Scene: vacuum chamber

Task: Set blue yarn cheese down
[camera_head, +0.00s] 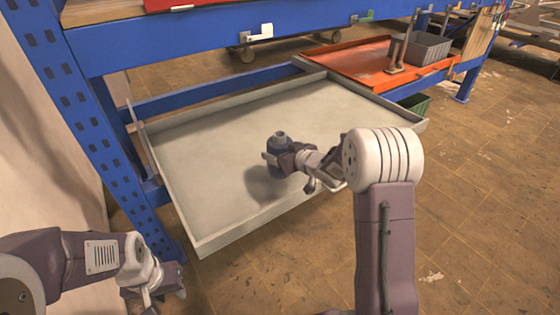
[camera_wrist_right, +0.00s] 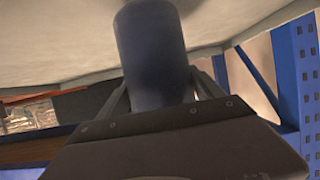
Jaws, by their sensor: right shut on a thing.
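The blue yarn cheese (camera_head: 279,144) is a dark blue cylinder with a grey core end on top. It is upright over the front part of the grey tray (camera_head: 200,130). My right gripper (camera_head: 277,159) is shut on its side, and the wrist view shows the blue body (camera_wrist_right: 152,60) between the two fingers. A shadow lies on the tray beside it; I cannot tell whether its base touches the tray. My left gripper (camera_head: 163,296) is low at the left, away from the tray, its fingers too unclear to read.
The tray is otherwise empty, with raised rims. A blue rack post (camera_head: 75,100) stands at its left, and a blue beam (camera_head: 200,50) crosses above its back. An orange tray (camera_head: 365,62) with a grey bin (camera_head: 427,50) lies at the back right.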

